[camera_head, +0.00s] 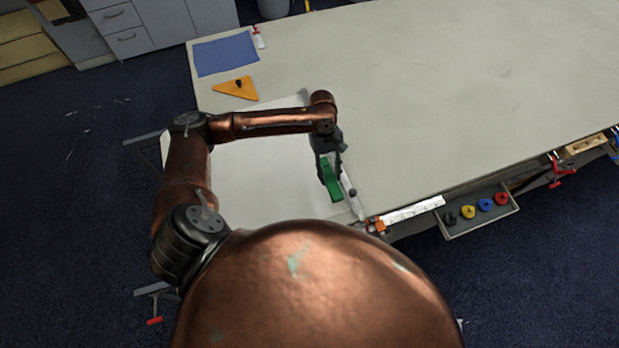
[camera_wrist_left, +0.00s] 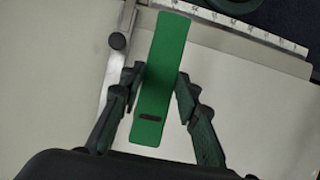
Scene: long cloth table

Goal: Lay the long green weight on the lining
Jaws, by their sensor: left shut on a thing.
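The long green weight (camera_head: 331,183) is a flat green bar. My left gripper (camera_head: 327,160) is shut on it, with one finger on each long side. In the left wrist view the weight (camera_wrist_left: 162,80) points away from my left gripper (camera_wrist_left: 158,85), with a dark slot near its close end. The pale sheet (camera_head: 255,180), which looks like the lining, lies flat on the table's left end. The weight is over the sheet's right side; I cannot tell its height above it. My arm hides part of the sheet. My right gripper is not in view.
A metal bar with a knob (camera_head: 352,190) lies close right of the weight. A white ruler (camera_head: 412,211) lies at the front edge. A blue cloth (camera_head: 225,55) and an orange triangle (camera_head: 238,88) lie at the back left. The table's (camera_head: 450,95) right side is mostly clear.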

